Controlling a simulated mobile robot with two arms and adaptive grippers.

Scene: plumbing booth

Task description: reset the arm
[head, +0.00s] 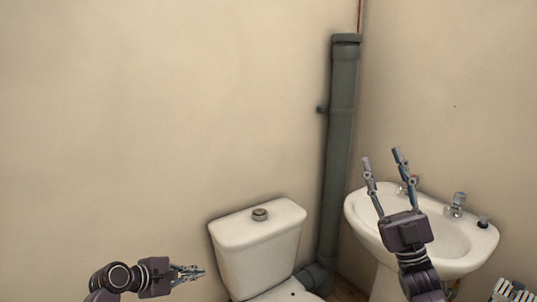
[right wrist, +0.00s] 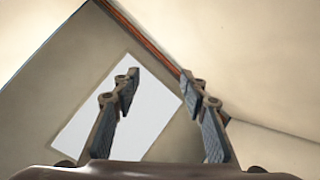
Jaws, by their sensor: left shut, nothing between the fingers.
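My left gripper (head: 188,272) is at the lower left of the head view, to the left of the toilet, with its fingers together and nothing between them. My right gripper (head: 383,158) points upward in front of the sink, its two fingers spread apart and empty. In the right wrist view the right gripper (right wrist: 160,98) also shows both fingers apart, with only wall and ceiling beyond them.
A white toilet (head: 262,250) stands at the lower middle. A grey vertical pipe (head: 338,150) runs up the wall corner. A white sink (head: 460,245) is on the right, partly behind my right arm. The wall area at the upper left is clear.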

